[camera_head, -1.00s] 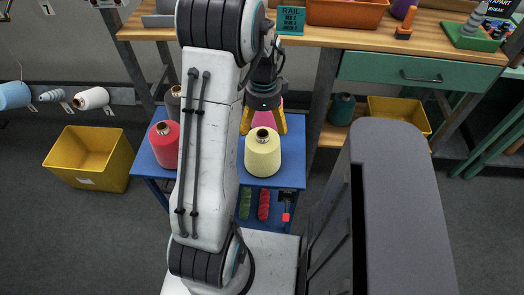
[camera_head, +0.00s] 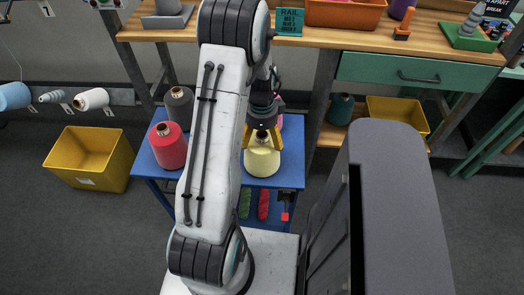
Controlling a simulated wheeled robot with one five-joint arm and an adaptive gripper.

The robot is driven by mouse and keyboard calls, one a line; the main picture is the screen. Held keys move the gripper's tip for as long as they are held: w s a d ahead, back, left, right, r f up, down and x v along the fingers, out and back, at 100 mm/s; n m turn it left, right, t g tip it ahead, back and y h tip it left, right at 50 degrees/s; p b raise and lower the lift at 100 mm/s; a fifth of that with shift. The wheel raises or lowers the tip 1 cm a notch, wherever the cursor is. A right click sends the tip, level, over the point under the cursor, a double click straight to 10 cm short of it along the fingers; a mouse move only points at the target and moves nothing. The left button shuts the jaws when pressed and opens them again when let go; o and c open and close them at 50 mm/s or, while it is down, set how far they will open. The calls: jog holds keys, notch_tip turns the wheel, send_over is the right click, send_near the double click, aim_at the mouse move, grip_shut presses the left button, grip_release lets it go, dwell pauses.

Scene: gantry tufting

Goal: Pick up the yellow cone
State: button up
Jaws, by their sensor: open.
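The pale yellow cone (camera_head: 262,162) stands upright on the blue table (camera_head: 292,174), just right of my arm. My gripper (camera_head: 262,145) has yellow fingers and is open, with one finger on each side of the cone's upper part. It looks lowered to the cone's top. Whether the fingers touch the cone cannot be told.
A red cone (camera_head: 168,146) and a grey cone (camera_head: 180,103) stand on the same table, left of my arm. A pink cone shows partly behind my gripper. A wooden bench (camera_head: 330,38) runs behind. Yellow bins (camera_head: 88,159) stand on both sides. A large grey block stands at right.

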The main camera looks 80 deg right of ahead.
jog(key=shift+f, duration=0.1)
jog(key=shift+a, duration=0.15)
jog(key=c, duration=1.8)
jog(key=shift+o, duration=0.2)
